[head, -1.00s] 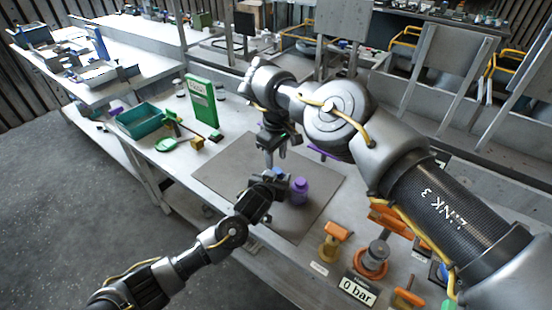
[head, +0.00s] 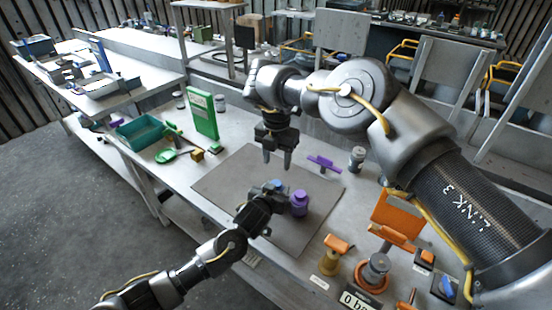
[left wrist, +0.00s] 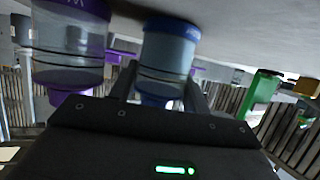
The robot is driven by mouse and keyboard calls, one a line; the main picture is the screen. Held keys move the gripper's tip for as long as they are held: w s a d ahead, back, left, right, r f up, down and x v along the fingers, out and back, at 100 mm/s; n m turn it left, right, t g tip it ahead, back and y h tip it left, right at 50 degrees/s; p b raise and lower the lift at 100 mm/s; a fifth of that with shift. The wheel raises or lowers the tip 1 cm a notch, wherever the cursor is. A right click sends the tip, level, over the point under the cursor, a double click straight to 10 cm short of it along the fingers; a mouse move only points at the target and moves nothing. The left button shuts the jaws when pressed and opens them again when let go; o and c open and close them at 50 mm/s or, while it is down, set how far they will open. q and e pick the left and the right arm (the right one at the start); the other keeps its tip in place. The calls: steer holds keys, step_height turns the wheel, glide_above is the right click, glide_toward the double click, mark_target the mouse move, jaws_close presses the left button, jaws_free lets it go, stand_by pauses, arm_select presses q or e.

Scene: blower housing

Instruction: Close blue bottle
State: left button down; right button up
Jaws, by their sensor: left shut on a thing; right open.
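The blue bottle (head: 277,184) stands on the grey mat (head: 232,176). My left gripper (head: 274,198) is shut on its side. In the left wrist view, the picture is upside down and the clear blue bottle (left wrist: 167,50) sits between the two fingers. My right gripper (head: 277,163) is open and empty, above and behind the blue bottle, fingers pointing down.
A purple bottle (head: 299,203) stands close to the right of the blue one. A purple tool-like thing (head: 323,163) lies at the mat's right back edge. A green panel (head: 202,115) and teal bin (head: 140,131) are at the left. Orange-handled fittings (head: 335,252) stand at the front right.

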mark_target(276, 183)
arm_select(q)
steer(key=shift+f, duration=0.1)
arm_select(e)
steer(key=shift+a+n, duration=0.1)
steer(key=shift+n, duration=1.3)
steer(key=shift+f, duration=0.15)
steer(key=shift+f, duration=3.9)
steer(key=c, duration=1)
steer(key=o, duration=1.1)
steer(key=shift+r, duration=0.1)
step_height(276, 183, up, 12)
steer(key=shift+f, duration=0.1)
